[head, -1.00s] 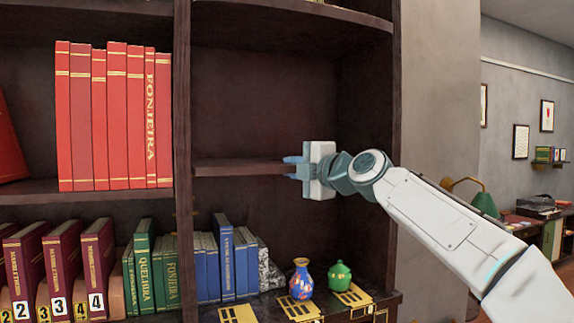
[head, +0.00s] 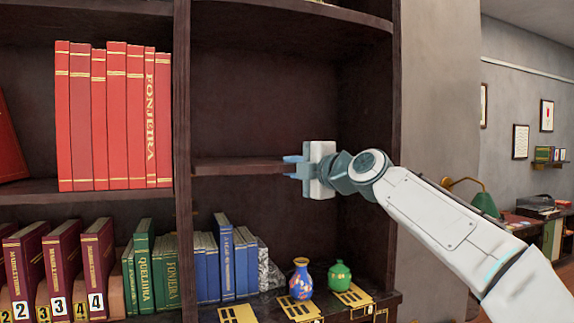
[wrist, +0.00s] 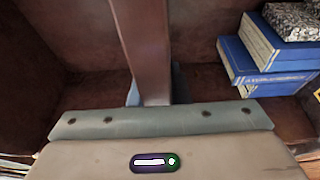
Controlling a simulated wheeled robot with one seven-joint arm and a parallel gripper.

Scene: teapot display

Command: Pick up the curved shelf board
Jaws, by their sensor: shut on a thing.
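The shelf board (head: 238,167) is a thin dark brown plank lying level across the middle of the right bookcase bay. In the wrist view the board (wrist: 146,48) runs away from me between the two fingers. My gripper (head: 290,167) reaches in from the right and is shut on the board near its right end, one blue-grey finger on each side. The fingertips are partly hidden behind the board and the gripper body in the wrist view (wrist: 155,95).
A blue vase (head: 301,280) and a green pot (head: 339,276) stand below, beside blue books (head: 225,262). Red books (head: 112,120) fill the bay left of the dark upright (head: 182,130). The right side wall (head: 392,110) is close to my arm. The space above the board is empty.

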